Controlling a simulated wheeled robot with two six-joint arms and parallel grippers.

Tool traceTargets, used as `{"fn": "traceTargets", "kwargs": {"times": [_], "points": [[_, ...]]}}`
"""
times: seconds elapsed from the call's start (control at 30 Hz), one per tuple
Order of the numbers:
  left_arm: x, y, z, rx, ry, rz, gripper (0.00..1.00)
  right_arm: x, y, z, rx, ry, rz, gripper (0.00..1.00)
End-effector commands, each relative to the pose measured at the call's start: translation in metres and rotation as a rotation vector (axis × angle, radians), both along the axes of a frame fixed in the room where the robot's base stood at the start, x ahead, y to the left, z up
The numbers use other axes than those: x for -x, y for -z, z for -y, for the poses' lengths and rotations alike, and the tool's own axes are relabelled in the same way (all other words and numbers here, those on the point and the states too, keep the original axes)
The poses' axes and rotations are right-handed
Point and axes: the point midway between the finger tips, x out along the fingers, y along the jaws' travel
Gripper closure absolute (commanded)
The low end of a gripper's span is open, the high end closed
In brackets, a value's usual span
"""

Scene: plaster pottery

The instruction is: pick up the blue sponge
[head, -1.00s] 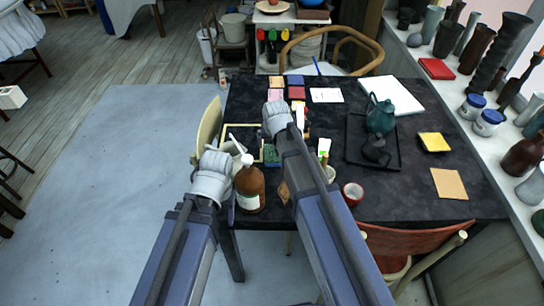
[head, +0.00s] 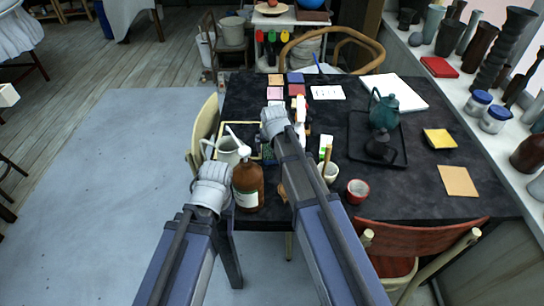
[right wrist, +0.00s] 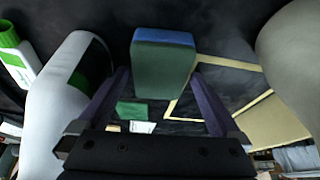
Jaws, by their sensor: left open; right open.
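The blue sponge (right wrist: 163,40) stands between my right fingers in the right wrist view. It is a block with a blue layer and a dark green layer. In the head view a little green-blue of it (head: 268,153) shows beside my right gripper (head: 275,122), whose fingers are hidden there. In the right wrist view my right gripper (right wrist: 160,80) is open, with a finger on each side of the block; contact cannot be told. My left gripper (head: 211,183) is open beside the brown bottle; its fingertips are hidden.
The brown pump bottle (head: 248,185) and a white jug (head: 228,152) crowd the table's left edge. A white spray bottle (head: 300,112) and a cup with a brush (head: 329,171) stand right of my right gripper. A teapot (head: 384,110) stands on a black tray.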

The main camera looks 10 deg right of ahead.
Motion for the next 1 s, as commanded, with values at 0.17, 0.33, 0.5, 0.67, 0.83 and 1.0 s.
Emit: {"fn": "traceTargets", "kwargs": {"times": [0.17,0.33,0.5,0.67,0.83,1.0], "points": [[0.0000,-0.0014,0.0000,0.000,0.000,0.000,0.39,0.0003,-0.0014,0.0001,0.000,0.000,0.000,0.00],[0.0000,-0.0004,0.0000,0.000,0.000,0.000,0.39,0.0003,-0.0004,0.0001,0.000,0.000,0.000,0.00],[0.0000,0.0020,0.0000,0.000,0.000,0.000,0.39,0.0003,0.0021,0.0001,0.000,0.000,0.000,0.00],[0.0000,0.0038,-0.0001,0.000,0.000,0.000,0.39,0.0004,0.0038,0.0001,0.000,0.000,0.000,0.00],[0.0000,0.0036,0.0000,0.000,0.000,0.000,0.39,0.0003,0.0037,0.0001,0.000,0.000,0.000,0.00],[0.0000,0.0036,0.0000,0.000,0.000,0.000,0.39,0.0003,0.0036,0.0000,0.000,0.000,0.000,0.08]]}}
